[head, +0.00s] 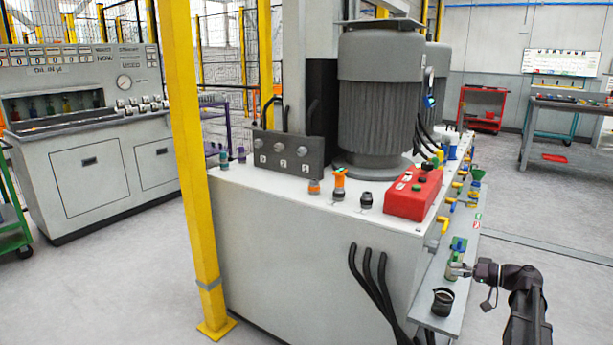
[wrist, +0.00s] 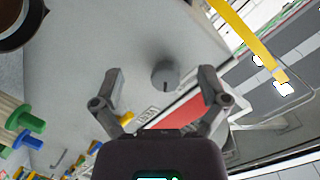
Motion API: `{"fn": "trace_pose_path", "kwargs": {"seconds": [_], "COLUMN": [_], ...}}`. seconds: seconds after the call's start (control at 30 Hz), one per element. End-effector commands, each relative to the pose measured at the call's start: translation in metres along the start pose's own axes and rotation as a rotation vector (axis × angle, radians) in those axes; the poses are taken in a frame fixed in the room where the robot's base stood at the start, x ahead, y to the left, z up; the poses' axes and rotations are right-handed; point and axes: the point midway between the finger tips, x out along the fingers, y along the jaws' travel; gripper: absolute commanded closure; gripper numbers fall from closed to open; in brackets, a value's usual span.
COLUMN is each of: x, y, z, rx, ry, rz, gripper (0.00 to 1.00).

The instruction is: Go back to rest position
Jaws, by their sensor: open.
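My gripper (head: 462,270) is at the lower right of the head view, beside the side ledge of the white machine cabinet (head: 300,245). In the wrist view my gripper (wrist: 162,74) has its two fingers spread wide apart with nothing held between them. A grey round knob (wrist: 165,75) with a dark mark appears in the gap between the fingers. I cannot tell how far it is from them. My dark arm comes up from the lower right corner of the head view.
A red control box (head: 412,193) and large grey motor (head: 380,100) stand on the cabinet. A yellow post (head: 190,170) rises left.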

Motion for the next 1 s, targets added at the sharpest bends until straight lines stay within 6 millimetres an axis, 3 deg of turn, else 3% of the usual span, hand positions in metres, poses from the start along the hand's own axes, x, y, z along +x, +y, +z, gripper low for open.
{"fn": "trace_pose_path", "kwargs": {"seconds": [0.03, 0.2, 0.5, 0.7, 1.0], "x": [0.017, 0.067, 0.129, 0.151, 0.161], "y": [-0.006, -0.014, -0.032, -0.045, -0.067], "z": [0.015, 0.062, 0.148, 0.202, 0.27], "rx": [0.02, 0.094, 0.187, 0.213, 0.196], "ry": [-0.044, -0.204, -0.462, -0.603, -0.754], "rz": [0.02, 0.123, 0.351, 0.527, 0.819], "gripper": [0.07, 0.07, 0.07, 0.07, 0.07]}}
